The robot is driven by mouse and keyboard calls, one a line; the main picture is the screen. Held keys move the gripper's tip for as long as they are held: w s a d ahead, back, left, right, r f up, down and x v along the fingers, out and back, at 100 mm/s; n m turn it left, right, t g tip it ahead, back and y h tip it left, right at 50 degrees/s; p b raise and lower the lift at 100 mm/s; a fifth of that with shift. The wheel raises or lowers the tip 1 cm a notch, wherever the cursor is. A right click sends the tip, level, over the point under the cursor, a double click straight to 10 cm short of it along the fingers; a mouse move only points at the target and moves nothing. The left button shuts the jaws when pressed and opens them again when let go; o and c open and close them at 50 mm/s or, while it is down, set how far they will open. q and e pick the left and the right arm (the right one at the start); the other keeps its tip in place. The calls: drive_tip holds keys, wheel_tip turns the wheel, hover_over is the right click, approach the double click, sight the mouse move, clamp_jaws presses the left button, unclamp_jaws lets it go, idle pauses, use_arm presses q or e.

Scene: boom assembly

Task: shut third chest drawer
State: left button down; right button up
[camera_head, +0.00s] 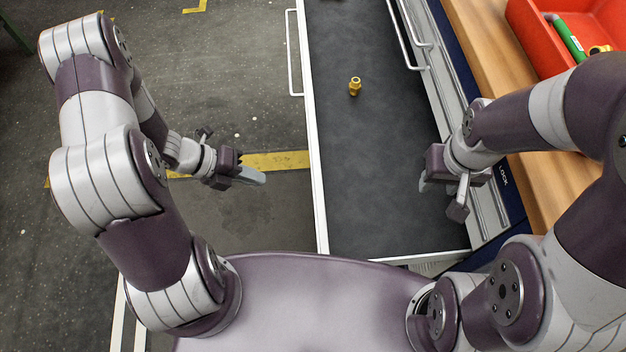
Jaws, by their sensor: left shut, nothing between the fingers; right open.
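A chest drawer (385,205) is pulled out in the middle of the head view, with a dark lining and a pale front edge. Its bar handle (290,55) is on the left, outer side. A small brass fitting (355,86) stands inside the drawer. My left gripper (258,177) is shut and empty, left of the drawer front and apart from it, nearer to me than the handle. My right gripper (424,184) is open over the drawer's right part, close to the chest face (465,140). Which drawer in the stack this is cannot be told.
A wooden top (492,50) lies on the chest at the right. A red bin (550,40) on it holds a green-handled item (570,40). The grey floor (215,80) left of the drawer is clear, with yellow tape (280,160).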

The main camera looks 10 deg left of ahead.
use_arm(q)
drive_tip(key=d+r+b+x, duration=0.1)
drive_tip(key=x, duration=1.1)
drive_tip(key=shift+d+r, duration=0.2)
drive_tip(key=shift+d, duration=0.2)
use_arm(e)
drive_tip(key=shift+s+a+f, duration=0.2)
drive_tip(key=shift+a+f, duration=0.15)
drive_tip(key=shift+f, duration=0.05)
use_arm(q)
drive_tip(key=shift+w, duration=0.1)
drive_tip(key=shift+d, duration=0.15)
